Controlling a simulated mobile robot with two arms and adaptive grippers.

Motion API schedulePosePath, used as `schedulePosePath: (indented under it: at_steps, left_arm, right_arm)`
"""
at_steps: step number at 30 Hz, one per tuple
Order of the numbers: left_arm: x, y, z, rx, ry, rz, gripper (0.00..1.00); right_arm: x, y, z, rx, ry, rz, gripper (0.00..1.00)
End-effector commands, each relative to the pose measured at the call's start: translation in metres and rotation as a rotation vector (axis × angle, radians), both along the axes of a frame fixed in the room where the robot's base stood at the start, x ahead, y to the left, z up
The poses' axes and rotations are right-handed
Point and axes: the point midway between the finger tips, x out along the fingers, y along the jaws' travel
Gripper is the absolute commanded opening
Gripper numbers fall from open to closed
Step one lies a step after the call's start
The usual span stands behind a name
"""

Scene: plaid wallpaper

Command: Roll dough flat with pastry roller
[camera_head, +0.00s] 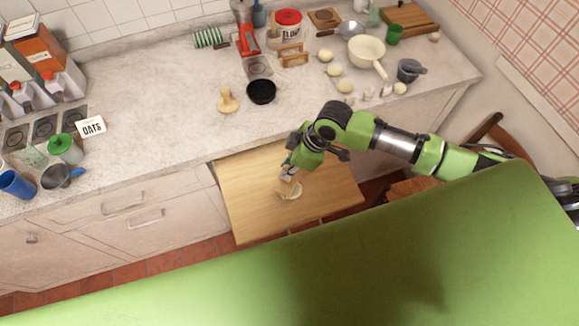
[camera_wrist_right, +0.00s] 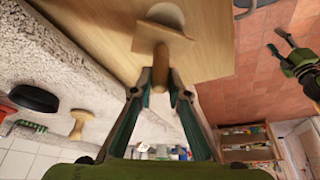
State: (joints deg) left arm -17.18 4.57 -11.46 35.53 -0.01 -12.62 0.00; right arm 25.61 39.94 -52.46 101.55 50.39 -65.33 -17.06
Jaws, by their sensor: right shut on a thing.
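My right gripper (camera_head: 288,176) is over the wooden pull-out board and shut on the pastry roller's handle. The wooden pastry roller (camera_wrist_right: 160,40) shows in the right wrist view, its handle between the fingertips (camera_wrist_right: 160,88). The pale, round, flat dough (camera_head: 291,193) lies on the board; in the right wrist view (camera_wrist_right: 166,15) the roller's head covers part of it. The roller's head is at the dough; whether it presses on it I cannot tell. My left gripper (camera_wrist_right: 278,40) shows only at the right of the wrist view, fingers apart and empty.
The pull-out board (camera_head: 250,215) sticks out below the counter (camera_head: 170,120). A mushroom-shaped wooden tool (camera_head: 228,99) and a black bowl (camera_head: 261,92) stand on the counter behind. The board around the dough is clear.

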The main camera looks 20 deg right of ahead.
Motion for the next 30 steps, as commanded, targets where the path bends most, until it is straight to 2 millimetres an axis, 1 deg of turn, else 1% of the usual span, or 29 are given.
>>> schedulePosePath:
  at_steps: [5,7,24,30]
  left_arm:
    - [0.000,0.000,0.000,0.000,0.000,0.000,0.45]
    - [0.000,0.000,0.000,0.000,0.000,0.000,0.45]
    - [0.000,0.000,0.001,0.000,0.000,0.000,0.45]
    - [0.000,0.000,0.001,0.000,0.000,0.000,0.45]
  right_arm:
    - [0.001,0.000,0.002,0.001,-0.002,0.001,0.00]
    - [0.001,0.001,0.007,0.002,-0.004,0.000,0.00]
    - [0.001,0.000,0.063,0.002,-0.004,0.001,0.00]
    - [0.000,0.000,0.071,0.001,-0.002,0.000,0.00]
